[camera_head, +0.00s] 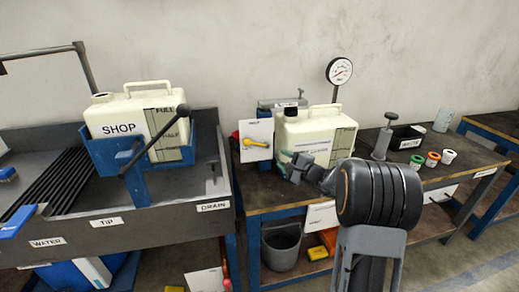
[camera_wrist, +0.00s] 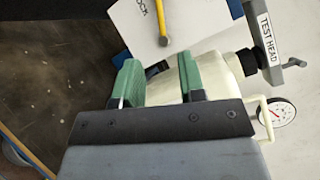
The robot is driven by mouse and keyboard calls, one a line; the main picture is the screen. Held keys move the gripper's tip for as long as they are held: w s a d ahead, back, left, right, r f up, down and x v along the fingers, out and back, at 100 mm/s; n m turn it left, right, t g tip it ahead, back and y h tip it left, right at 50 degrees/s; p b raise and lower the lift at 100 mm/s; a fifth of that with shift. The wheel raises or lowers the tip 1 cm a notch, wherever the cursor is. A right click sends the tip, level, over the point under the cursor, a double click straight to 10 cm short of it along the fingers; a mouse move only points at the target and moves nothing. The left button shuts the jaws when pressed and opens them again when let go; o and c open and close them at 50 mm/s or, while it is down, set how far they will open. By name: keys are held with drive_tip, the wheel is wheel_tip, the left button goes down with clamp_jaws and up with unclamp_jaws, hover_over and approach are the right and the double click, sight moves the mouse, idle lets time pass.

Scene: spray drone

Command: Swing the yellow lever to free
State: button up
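The yellow lever (camera_head: 256,144) is mounted on a white panel (camera_head: 257,129) at the left end of the middle bench. In the wrist view the yellow lever (camera_wrist: 161,20) shows at the top, ahead of the fingers. My gripper (camera_head: 289,160) is in front of the cream tank, right of and slightly below the lever. In the wrist view my gripper (camera_wrist: 160,78) has its green fingers wide apart with nothing held between them. The fingers do not touch the lever.
The cream tank (camera_head: 318,123) stands close behind my gripper. A gauge (camera_head: 339,71) rises behind it, and the test head (camera_wrist: 268,42) shows in the wrist view. A pump (camera_head: 384,137) and small pots are at right.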

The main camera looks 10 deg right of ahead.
sight(258, 144)
drive_tip(key=p+x, duration=0.1)
drive_tip(key=x, duration=1.1)
drive_tip(key=shift+w+a, duration=0.25)
drive_tip(key=shift+c, duration=0.5)
clamp_jaws()
